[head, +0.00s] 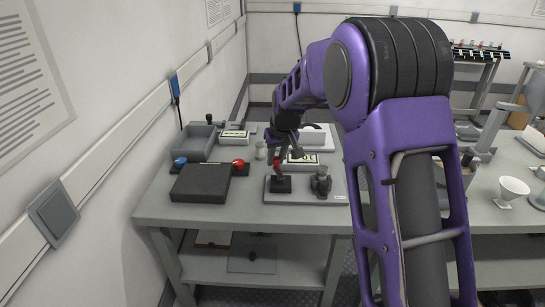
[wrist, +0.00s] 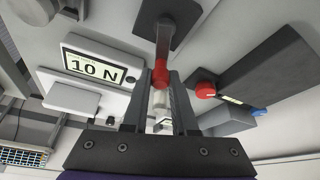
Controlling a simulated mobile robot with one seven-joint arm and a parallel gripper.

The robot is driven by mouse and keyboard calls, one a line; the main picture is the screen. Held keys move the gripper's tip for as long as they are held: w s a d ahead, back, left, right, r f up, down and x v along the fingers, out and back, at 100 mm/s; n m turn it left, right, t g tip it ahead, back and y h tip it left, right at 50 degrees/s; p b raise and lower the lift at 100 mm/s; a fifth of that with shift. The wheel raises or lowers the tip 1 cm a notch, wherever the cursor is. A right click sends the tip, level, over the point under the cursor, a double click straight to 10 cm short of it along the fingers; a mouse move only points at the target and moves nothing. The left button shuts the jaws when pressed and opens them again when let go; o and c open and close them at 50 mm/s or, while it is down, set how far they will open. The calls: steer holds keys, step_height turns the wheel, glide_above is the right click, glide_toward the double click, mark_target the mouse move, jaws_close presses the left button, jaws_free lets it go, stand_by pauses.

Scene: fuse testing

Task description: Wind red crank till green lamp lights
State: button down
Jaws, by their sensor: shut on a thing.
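The red crank (head: 277,167) stands on a dark block on a grey plate (head: 325,190) on the near table. In the wrist view the crank's red end (wrist: 161,74) sits between the fingertips of my gripper (wrist: 160,82), with its dark base (wrist: 172,18) beyond. My gripper (head: 280,150) is shut on the crank, coming from above in the head view. I cannot make out a lit green lamp in either view.
A dark knobbed fitting (head: 321,182) stands close on the right. A grey tray (head: 197,142) is behind.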

steer(key=m, duration=0.1)
steer(key=d+m+h, duration=0.1)
steer(key=m, duration=0.1)
steer(key=shift+w+p, duration=0.1)
steer(key=shift+p, duration=0.3)
steer(key=m, duration=0.1)
steer(key=d+m+h+p, duration=0.1)
steer(key=m, duration=0.1)
steer(key=shift+d+m, duration=0.15)
steer(key=shift+m, duration=0.15)
steer(key=m, duration=0.1)
steer(key=d+m+h+p, duration=0.1)
steer(key=m, duration=0.1)
steer(key=s+m+h, duration=0.1)
steer(key=m, duration=0.1)
steer(key=shift+d+g, duration=0.4)
steer(key=m, duration=0.2)
steer(key=s+m+g+h+p, duration=0.1)
steer(key=m, duration=0.1)
steer(key=d+m+p, duration=0.1)
steer(key=shift+s+d+m+g+h, duration=0.1)
steer(key=shift+s+m+g+h, duration=0.2)
steer(key=shift+m+g, duration=0.1)
steer(key=m, duration=0.1)
steer(key=s+m+g+p, duration=0.1)
steer(key=m, duration=0.1)
steer(key=shift+d, duration=0.15)
steer(key=shift+s+m+g+p, duration=0.4)
steer(key=shift+m+g+p, duration=0.15)
steer(key=shift+m, duration=0.55)
